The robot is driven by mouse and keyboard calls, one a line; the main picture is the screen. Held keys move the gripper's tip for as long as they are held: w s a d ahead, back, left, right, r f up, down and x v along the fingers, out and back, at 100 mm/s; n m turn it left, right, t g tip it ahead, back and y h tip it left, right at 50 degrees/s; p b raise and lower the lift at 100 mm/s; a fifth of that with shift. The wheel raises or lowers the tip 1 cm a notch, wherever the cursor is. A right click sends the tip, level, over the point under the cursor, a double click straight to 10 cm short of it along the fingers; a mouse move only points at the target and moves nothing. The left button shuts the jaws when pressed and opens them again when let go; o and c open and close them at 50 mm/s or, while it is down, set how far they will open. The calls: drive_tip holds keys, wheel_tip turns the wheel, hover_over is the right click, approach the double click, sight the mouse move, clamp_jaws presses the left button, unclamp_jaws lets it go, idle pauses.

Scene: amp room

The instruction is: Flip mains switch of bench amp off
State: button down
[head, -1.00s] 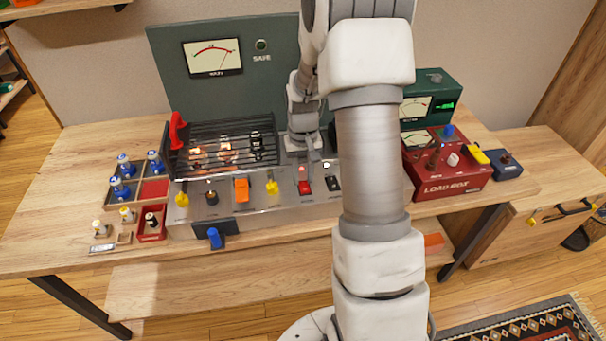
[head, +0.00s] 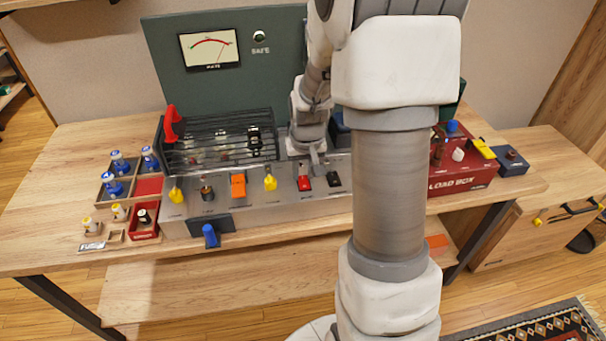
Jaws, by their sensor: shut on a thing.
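The bench amp (head: 285,213) stands on the wooden bench, with a row of switches and knobs on its silver front. A red switch (head: 304,183) sits right of the middle of the row; I take it for the mains switch, as its label is too small to read. A black switch (head: 333,179) is to its right. The valves behind the black grille (head: 215,145) are dark. My gripper (head: 317,170) reaches down from behind, at the amp's top front edge, just above and right of the red switch. Its jaws are shut; their contact with the switch is hard to see.
A red load box (head: 460,180) stands at the right, partly behind my arm. A red handle (head: 173,124) rises at the grille's left end. A blue lever (head: 210,236) juts from the amp's lower front.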

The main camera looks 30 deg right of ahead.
drive_tip(key=c, duration=0.6)
unclamp_jaws()
drive_tip(key=shift+c, duration=0.2)
drive_tip(key=p+v, duration=0.3)
drive_tip(key=v, duration=1.4)
drive_tip(key=shift+r+p, duration=0.2)
drive_tip(key=shift+p, duration=0.15)
drive_tip(key=shift+s, duration=0.15)
drive_tip(key=s+a+r+n+t+p, duration=0.1)
drive_tip(key=s+a+r+p, duration=0.2)
drive_tip(key=s+a+r, duration=0.3)
drive_tip(key=s+a+r+n+t+p, duration=0.1)
drive_tip(key=s+a+r+n+p, duration=0.1)
drive_tip(key=s+a+r, duration=0.3)
drive_tip(key=s+r+p, duration=0.1)
drive_tip(key=s+r, duration=0.1)
drive_tip(key=s, duration=0.2)
drive_tip(key=shift+s+a+t+y+p, duration=0.35)
drive_tip(key=shift+s+t+y+p, duration=0.05)
